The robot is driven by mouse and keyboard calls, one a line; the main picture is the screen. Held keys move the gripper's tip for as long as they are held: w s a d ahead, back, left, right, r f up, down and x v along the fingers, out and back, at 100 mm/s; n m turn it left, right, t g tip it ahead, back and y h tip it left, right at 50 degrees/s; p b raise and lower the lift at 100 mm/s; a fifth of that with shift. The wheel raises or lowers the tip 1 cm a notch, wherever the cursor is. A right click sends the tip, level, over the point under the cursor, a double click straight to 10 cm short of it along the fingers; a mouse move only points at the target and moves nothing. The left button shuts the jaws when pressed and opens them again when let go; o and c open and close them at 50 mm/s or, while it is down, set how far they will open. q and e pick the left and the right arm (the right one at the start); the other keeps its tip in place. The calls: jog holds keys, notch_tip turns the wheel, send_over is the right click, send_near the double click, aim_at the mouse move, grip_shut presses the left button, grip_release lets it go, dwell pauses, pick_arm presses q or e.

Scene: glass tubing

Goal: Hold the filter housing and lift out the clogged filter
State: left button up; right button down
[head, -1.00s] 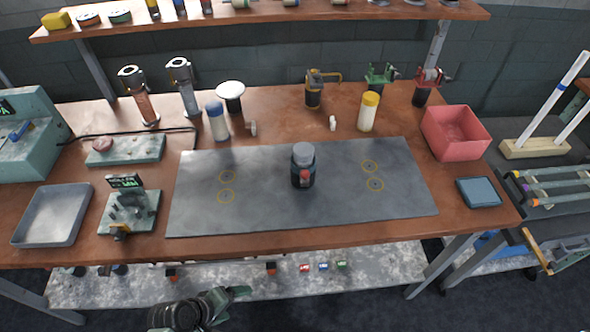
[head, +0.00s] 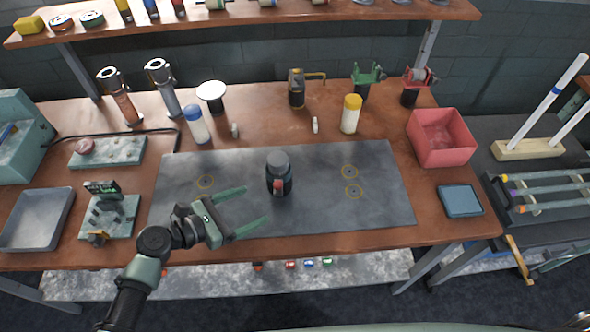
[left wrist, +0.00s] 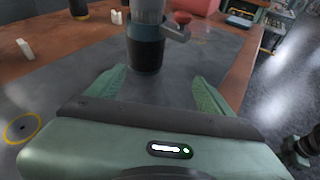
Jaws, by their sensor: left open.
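The filter housing (head: 279,183) appears to be the dark upright cylinder with a grey top and a red part on its front, standing near the middle of the grey mat (head: 320,215). In the left wrist view the housing (left wrist: 146,52) stands straight ahead, with a small grey lever on its right side. I cannot make out a filter. My left gripper (head: 257,204) is open and empty, left of and in front of the housing, its fingers pointing toward it. In the left wrist view its fingers (left wrist: 160,78) spread to either side below the housing, apart from it.
A red bin (head: 441,138) and a blue-grey tray (head: 460,201) stand to the right. A white-and-blue bottle (head: 196,125) and a white-and-yellow bottle (head: 350,114) stand behind the mat. A grey tray (head: 37,220) lies at the far left. The mat around the housing is clear.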

aim_at(276, 190)
pick_arm(q)
jog(key=shift+w+n, duration=0.4)
jog(key=shift+w+t, duration=0.1)
jog(key=shift+t, duration=0.2)
jog(key=b+x, duration=0.1)
jog(key=x, duration=0.1)
jog(key=shift+w+d+f, duration=0.15)
jog(key=shift+d, duration=0.05)
jog(key=b+x, duration=0.1)
jog(key=x, duration=0.4)
jog(key=shift+b+x, duration=0.35)
jog(key=shift+x, duration=0.55)
pick_arm(e)
jog(key=shift+s+a+f, duration=0.25)
jog(key=shift+f, duration=0.4)
jog(key=shift+s+a+f, duration=0.2)
jog(key=shift+a+f, duration=0.05)
jog(key=shift+f, duration=0.4)
pick_arm(q)
jog(key=c, duration=1)
jog(key=shift+o, duration=0.2)
pick_arm(e)
jog(key=shift+a, duration=0.1)
